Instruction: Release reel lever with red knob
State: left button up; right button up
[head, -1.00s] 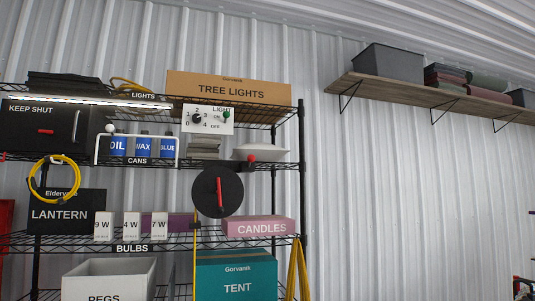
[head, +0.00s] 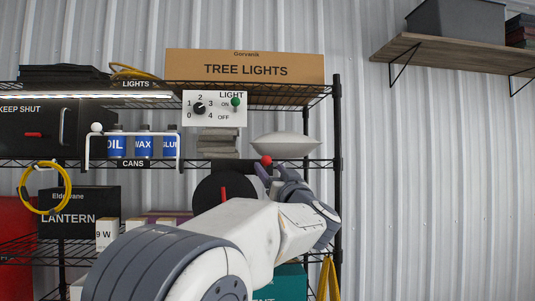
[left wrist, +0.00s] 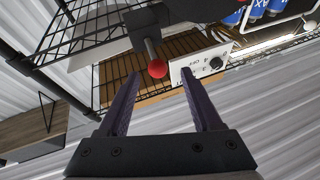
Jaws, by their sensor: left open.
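The red knob (head: 266,160) of the reel lever shows at the shelf edge, right above my left gripper (head: 270,169). My left gripper is open. In the left wrist view the red knob (left wrist: 157,69) sits on a short grey stalk, between the fingertips of my left gripper (left wrist: 160,73), with a gap on each side. The black round reel (head: 207,190) with a red bar hangs below the shelf, partly hidden by my left arm. My right gripper is not in view.
A light panel (head: 214,108) with a dial and green switch stands above left of the knob. Cans (head: 143,145) stand to the left. A rack post (head: 337,150) rises close to the right.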

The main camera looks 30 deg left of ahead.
aim_at(267, 161)
pick_arm(q)
jog(key=p+x, duration=0.2)
jog(key=x, duration=0.1)
jog(key=p+x, duration=0.2)
jog(key=x, duration=0.2)
jog(key=shift+w+d+r, duration=0.15)
jog(key=shift+w+r, duration=0.1)
jog(key=shift+r, duration=0.05)
jog(key=shift+w+a, duration=0.3)
jog(key=shift+a, duration=0.15)
